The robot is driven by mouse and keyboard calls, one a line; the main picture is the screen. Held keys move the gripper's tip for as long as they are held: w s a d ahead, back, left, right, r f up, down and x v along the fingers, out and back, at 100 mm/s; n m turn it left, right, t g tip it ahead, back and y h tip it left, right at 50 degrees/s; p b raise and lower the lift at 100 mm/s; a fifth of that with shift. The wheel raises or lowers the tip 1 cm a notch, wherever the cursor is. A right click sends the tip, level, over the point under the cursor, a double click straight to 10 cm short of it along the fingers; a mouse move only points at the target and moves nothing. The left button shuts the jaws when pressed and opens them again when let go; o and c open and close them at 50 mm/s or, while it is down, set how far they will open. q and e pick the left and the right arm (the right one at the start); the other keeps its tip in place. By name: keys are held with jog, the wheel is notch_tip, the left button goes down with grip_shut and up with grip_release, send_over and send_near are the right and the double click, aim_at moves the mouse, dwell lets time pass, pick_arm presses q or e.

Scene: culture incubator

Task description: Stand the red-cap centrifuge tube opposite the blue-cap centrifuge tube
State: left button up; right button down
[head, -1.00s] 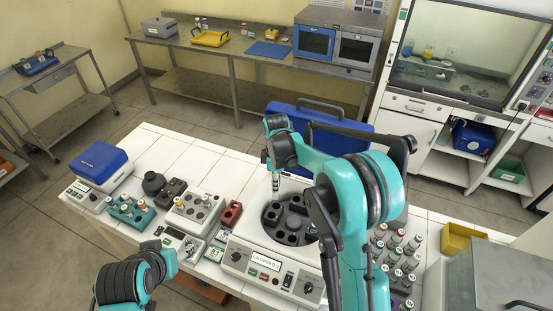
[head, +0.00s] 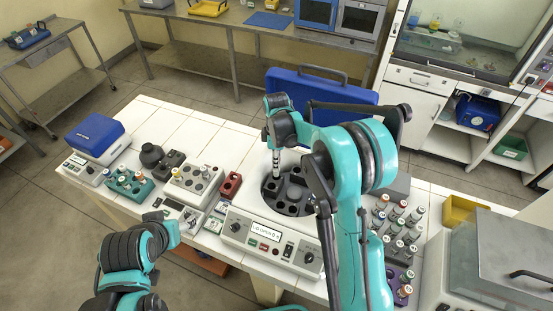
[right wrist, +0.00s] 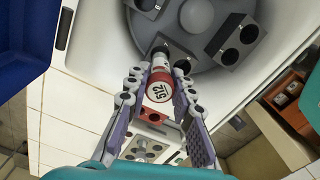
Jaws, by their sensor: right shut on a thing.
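My right gripper (right wrist: 157,92) is shut on the red-cap centrifuge tube (right wrist: 159,91), seen cap-on with the number 512 on its white top. In the head view this gripper (head: 276,163) points down at the left back part of the centrifuge rotor (head: 289,205). In the right wrist view the grey rotor (right wrist: 195,58) has dark blocks with round holes, and the tube's far end is over one block. Whether the tube is inside a hole I cannot tell. I cannot make out the blue-cap tube in the rotor; my right arm hides part of it.
The blue centrifuge lid (head: 320,95) stands open behind the rotor. A rack of capped tubes (head: 395,235) is to the right, partly behind my arm. A teal rack (head: 128,187), a grey block (head: 193,186) and a red block (head: 231,185) stand to the left.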

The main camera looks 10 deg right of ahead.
jog(key=shift+f+b, duration=0.25)
jog(key=shift+b, duration=0.1)
jog(key=shift+f, duration=0.1)
dwell(0.4)
jog(key=shift+f+b, duration=0.75)
jog(key=shift+f, duration=0.05)
jog(key=shift+f, duration=0.1)
jog(key=shift+f+b, duration=1.6)
jog(key=shift+f, duration=0.25)
